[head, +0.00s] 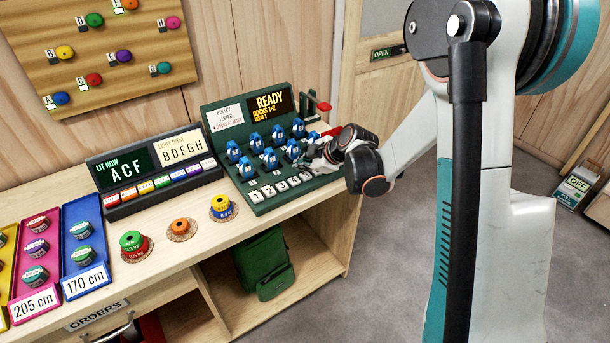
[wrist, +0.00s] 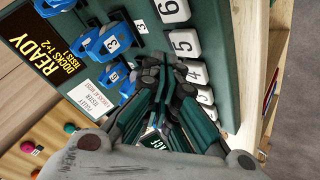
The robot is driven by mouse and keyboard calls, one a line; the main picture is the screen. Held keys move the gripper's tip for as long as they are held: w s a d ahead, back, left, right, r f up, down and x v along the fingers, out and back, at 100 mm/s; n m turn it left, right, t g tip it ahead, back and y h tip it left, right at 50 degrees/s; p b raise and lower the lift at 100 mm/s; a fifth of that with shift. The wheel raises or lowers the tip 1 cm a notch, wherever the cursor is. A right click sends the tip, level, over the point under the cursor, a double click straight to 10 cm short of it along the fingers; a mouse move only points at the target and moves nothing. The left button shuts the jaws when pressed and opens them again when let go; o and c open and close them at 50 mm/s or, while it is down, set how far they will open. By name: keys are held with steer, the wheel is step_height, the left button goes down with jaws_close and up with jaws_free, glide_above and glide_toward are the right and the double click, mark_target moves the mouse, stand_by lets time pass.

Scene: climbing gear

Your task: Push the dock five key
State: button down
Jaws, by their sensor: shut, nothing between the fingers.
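The dock five key (wrist: 184,43) is a white square key marked 5 in the wrist view. It sits between the key marked 6 (wrist: 172,10) and the key next to it (wrist: 196,72). The key row (head: 281,187) runs along the front of the green pulley tester (head: 318,184) in the head view, where the right end is partly hidden by my gripper. My gripper (wrist: 167,66) is shut and empty, its tips beside the five key and the one below it. I cannot tell whether they touch a key. It also shows at the tester's right side (head: 304,161).
Several blue pulleys (head: 256,142) stand in docks behind the keys. The tester screen (head: 270,101) reads READY, DOCKS 1+2. A red-handled lever (head: 321,104) rises at the tester's back right.

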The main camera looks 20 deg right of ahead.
mark_target(304, 177)
steer(key=shift+f+b, duration=0.4)
steer(key=shift+f, duration=0.05)
steer(key=shift+f+b, duration=0.45)
stand_by(0.7)
steer(key=shift+r, duration=0.1)
steer(key=shift+r+p, duration=0.6)
steer(key=shift+r, duration=0.3)
step_height(304, 177, up, 6)
steer(key=p, duration=0.4)
